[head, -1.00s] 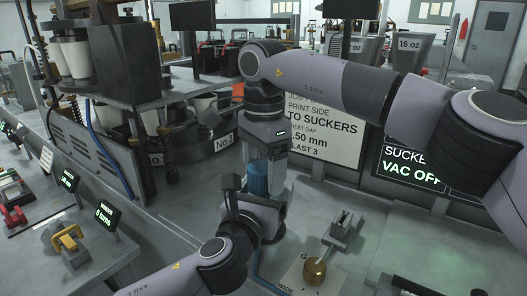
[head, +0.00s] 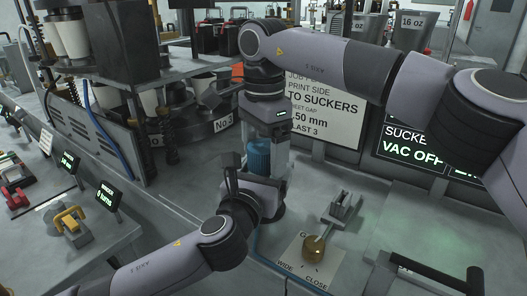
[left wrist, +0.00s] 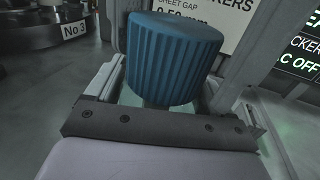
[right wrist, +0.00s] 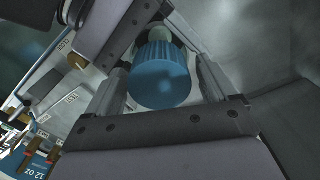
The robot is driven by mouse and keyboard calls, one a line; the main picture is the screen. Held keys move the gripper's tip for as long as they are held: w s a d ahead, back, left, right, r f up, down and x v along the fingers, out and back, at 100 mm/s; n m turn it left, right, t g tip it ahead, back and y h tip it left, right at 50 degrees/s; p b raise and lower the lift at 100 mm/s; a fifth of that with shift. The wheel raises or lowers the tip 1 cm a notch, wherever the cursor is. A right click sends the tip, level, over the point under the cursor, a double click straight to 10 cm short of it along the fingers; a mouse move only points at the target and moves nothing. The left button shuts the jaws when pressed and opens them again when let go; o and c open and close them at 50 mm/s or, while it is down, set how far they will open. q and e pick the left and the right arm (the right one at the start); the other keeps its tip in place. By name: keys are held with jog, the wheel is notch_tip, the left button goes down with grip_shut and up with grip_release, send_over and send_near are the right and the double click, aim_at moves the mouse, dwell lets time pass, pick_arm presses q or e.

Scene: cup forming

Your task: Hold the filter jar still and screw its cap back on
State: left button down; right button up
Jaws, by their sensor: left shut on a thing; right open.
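A blue ribbed cap (head: 258,155) sits upright in the middle of the head view, close in front of a sign panel. In the left wrist view, the cap (left wrist: 174,58) stands on a pale jar (left wrist: 140,98), mostly hidden by my left gripper. My left gripper (head: 262,185) comes in low and is shut on the jar below the cap. My right gripper (head: 268,135) points down from above and is open. In the right wrist view, the cap (right wrist: 162,78) lies between its spread fingers; I cannot tell whether they touch it.
A plate with a brass knob (head: 315,246) lies to the right of the jar. A black handle (head: 430,270) stands at the lower right. A dark machine (head: 120,85) and a display about turns (head: 106,196) are at the left.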

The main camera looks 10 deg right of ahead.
pick_arm(q)
jog(key=shift+f, duration=0.1)
pick_arm(e)
notch_tip(320, 180, up, 4)
jog(key=shift+s+a+r, duration=0.1)
jog(key=c, duration=0.3)
jog(key=shift+r, duration=1.75)
jog(key=shift+f, duration=4.05)
